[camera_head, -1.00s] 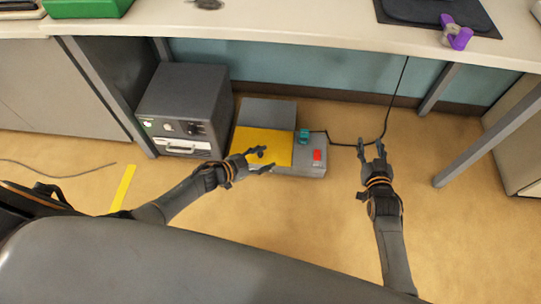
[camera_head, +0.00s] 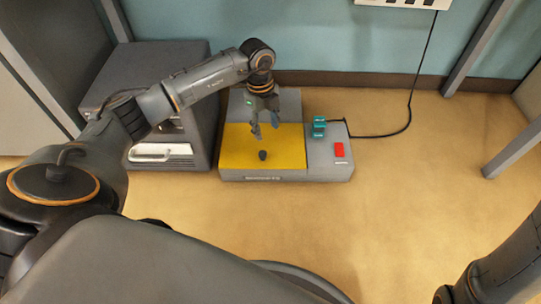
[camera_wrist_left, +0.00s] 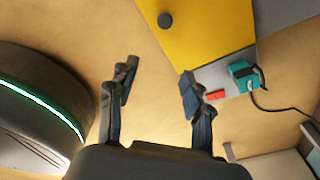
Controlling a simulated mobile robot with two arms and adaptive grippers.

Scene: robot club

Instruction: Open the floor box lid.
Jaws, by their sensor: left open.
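The floor box (camera_head: 330,172) is a low grey unit on the floor. Its yellow lid (camera_head: 235,150) lies flat, with a small dark knob (camera_head: 263,155) near the front edge. My left gripper (camera_head: 265,127) points down over the lid, behind the knob in the head view, open and empty. In the left wrist view its spread fingers (camera_wrist_left: 160,72) are apart from the knob (camera_wrist_left: 165,20), which shows beyond them on the yellow lid (camera_wrist_left: 210,30). My right arm enters at the lower right of the head view, with its gripper out of frame.
A teal plug (camera_head: 319,127) with a black cable and a red switch (camera_head: 339,150) are on the box's right part. A dark grey cabinet (camera_head: 200,60) stands close on the left. A table leg (camera_head: 478,45) is at the right. The floor in front is clear.

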